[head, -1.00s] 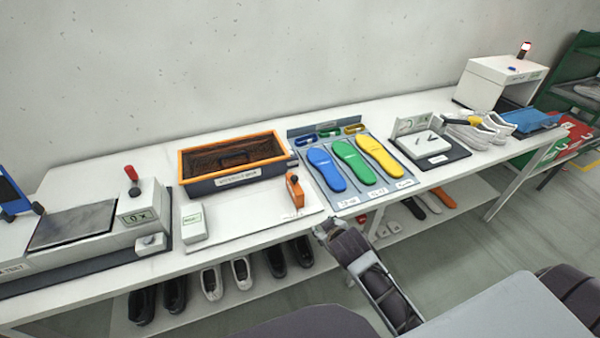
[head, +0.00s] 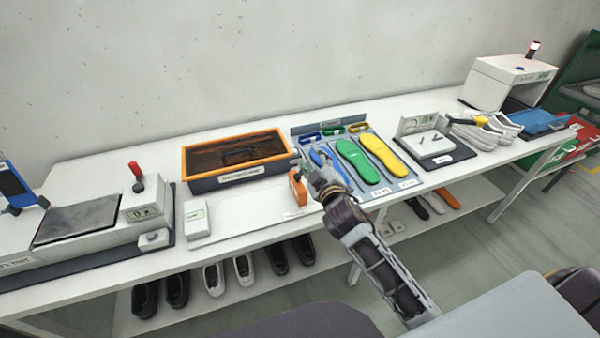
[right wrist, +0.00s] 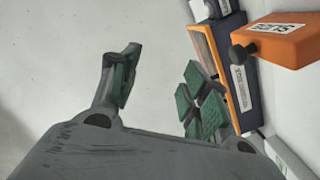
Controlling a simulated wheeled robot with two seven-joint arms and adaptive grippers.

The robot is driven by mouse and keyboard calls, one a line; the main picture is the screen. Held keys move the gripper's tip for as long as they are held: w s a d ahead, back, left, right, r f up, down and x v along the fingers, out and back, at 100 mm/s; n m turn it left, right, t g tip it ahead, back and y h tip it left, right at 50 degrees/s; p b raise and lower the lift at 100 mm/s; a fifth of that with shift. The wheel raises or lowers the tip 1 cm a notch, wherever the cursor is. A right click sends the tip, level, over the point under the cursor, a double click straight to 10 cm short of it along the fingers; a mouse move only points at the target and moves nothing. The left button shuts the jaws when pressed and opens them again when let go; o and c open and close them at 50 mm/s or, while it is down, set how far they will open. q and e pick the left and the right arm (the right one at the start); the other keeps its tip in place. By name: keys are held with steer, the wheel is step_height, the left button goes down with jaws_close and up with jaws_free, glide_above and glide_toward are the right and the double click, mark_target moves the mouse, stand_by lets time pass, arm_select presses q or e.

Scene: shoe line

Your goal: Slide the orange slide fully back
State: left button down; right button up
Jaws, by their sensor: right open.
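The orange slide (head: 298,188) is a small upright orange block at the right end of a white plate (head: 245,218) on the bench. In the right wrist view the orange slide (right wrist: 285,42) shows at the upper right, with a white label and a dark round knob on its side. My right gripper (head: 318,172) is open and empty, just right of the slide and over the blue insole's near end. In the right wrist view its green-padded fingers (right wrist: 160,90) are spread apart, left of the slide and not touching it. My left gripper is not in view.
An orange-rimmed dark tray (head: 236,176) stands behind the plate, close to the slide. Green (head: 356,160) and yellow (head: 383,154) insoles lie on a grey board to the right. A small white box (head: 196,219) stands on the plate's left; the plate's middle is clear.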

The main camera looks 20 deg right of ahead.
steer(key=w+a+r+n+t+y, duration=0.1)
steer(key=a+r+n+t+y, duration=0.1)
steer(key=a+r+n+y, duration=0.35)
steer(key=a+r+n+t+y, duration=0.1)
steer(key=a+r+n+y, duration=0.2)
steer(key=r+n+y, duration=0.35)
steer(key=s+a+r+n+g+y, duration=0.2)
steer(key=a+n+g+y, duration=0.3)
steer(key=n, duration=0.4)
steer(key=s+a+r+n+g+y, duration=0.2)
steer(key=a+n+g, duration=0.3)
steer(key=n+g, duration=0.3)
steer(key=w+d+f+n+g+h, duration=0.1)
steer(key=d+f+n+g+h, duration=0.35)
steer(key=f+n+h, duration=0.35)
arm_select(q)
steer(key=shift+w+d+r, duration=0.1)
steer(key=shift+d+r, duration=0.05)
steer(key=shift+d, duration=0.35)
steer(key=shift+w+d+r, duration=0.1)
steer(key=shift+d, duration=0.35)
arm_select(e)
steer(key=w+d+f+h, duration=0.1)
steer(key=d+h, duration=0.2)
steer(key=d, duration=0.4)
steer(key=w+d+f+h, duration=0.1)
steer(key=d+h, duration=0.3)
steer(key=d, duration=0.4)
steer(key=shift+w+f, duration=0.3)
steer(key=shift+f, duration=0.15)
